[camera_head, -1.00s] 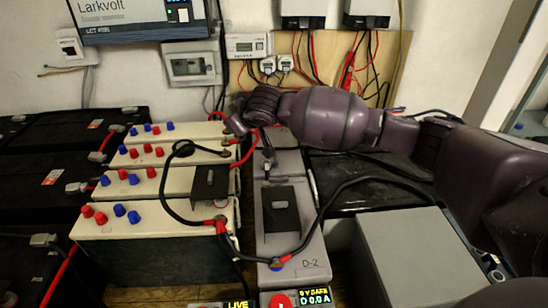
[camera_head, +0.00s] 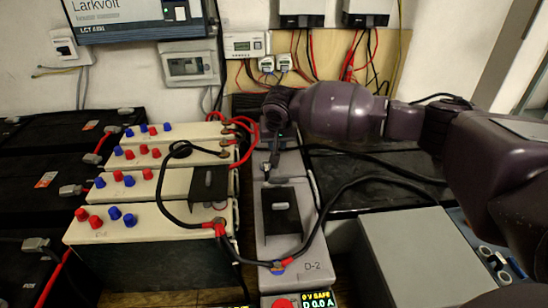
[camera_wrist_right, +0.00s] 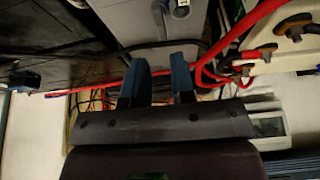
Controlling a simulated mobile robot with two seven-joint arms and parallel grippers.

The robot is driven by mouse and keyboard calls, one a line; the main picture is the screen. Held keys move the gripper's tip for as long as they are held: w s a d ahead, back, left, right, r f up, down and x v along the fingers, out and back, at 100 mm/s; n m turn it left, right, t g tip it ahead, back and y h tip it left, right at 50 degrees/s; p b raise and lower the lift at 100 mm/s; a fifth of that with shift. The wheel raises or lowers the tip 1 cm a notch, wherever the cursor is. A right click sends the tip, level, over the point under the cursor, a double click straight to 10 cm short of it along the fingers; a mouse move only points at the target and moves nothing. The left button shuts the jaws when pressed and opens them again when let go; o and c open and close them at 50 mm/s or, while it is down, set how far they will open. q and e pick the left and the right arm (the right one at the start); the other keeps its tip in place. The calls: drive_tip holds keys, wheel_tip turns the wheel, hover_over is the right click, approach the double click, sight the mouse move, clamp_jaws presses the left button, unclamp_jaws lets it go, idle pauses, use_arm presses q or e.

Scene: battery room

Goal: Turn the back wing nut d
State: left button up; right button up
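The grey D-2 battery (camera_head: 312,250) stands in the middle of the head view. Its front terminal (camera_head: 278,266) carries a black cable with a red lug. I cannot make out the back wing nut in the head view; my right wrist covers much of that end. My right gripper (camera_head: 275,122) is over the back end of D-2. In the right wrist view its two blue-grey fingers (camera_wrist_right: 159,72) are apart with nothing held between them. A grey round fitting (camera_wrist_right: 180,9) on a grey case lies beyond the fingertips; I cannot tell if it is the wing nut. My left gripper is not in view.
Cream batteries (camera_head: 140,231) with red and blue caps stand left of D-2. Red cables (camera_head: 243,130) loop close to my right gripper, and in the wrist view a red cable (camera_wrist_right: 240,28) runs past the fingers. A grey box (camera_head: 415,250) stands at right.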

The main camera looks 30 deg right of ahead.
drive_tip(key=b+x, duration=0.1)
drive_tip(key=x, duration=0.2)
drive_tip(key=b+x, duration=0.1)
drive_tip(key=x, duration=0.3)
drive_tip(key=shift+s, duration=0.25)
drive_tip(key=shift+w+f+b, duration=0.3)
drive_tip(key=shift+f+b, duration=0.05)
drive_tip(key=shift+f, duration=0.25)
drive_tip(key=shift+w+d+f, duration=0.1)
drive_tip(key=shift+w, duration=0.05)
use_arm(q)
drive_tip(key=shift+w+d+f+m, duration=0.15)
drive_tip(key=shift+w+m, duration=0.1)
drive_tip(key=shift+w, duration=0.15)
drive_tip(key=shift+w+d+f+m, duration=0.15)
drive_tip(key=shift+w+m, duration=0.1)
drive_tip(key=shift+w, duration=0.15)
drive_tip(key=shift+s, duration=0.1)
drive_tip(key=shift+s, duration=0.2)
use_arm(e)
clamp_jaws()
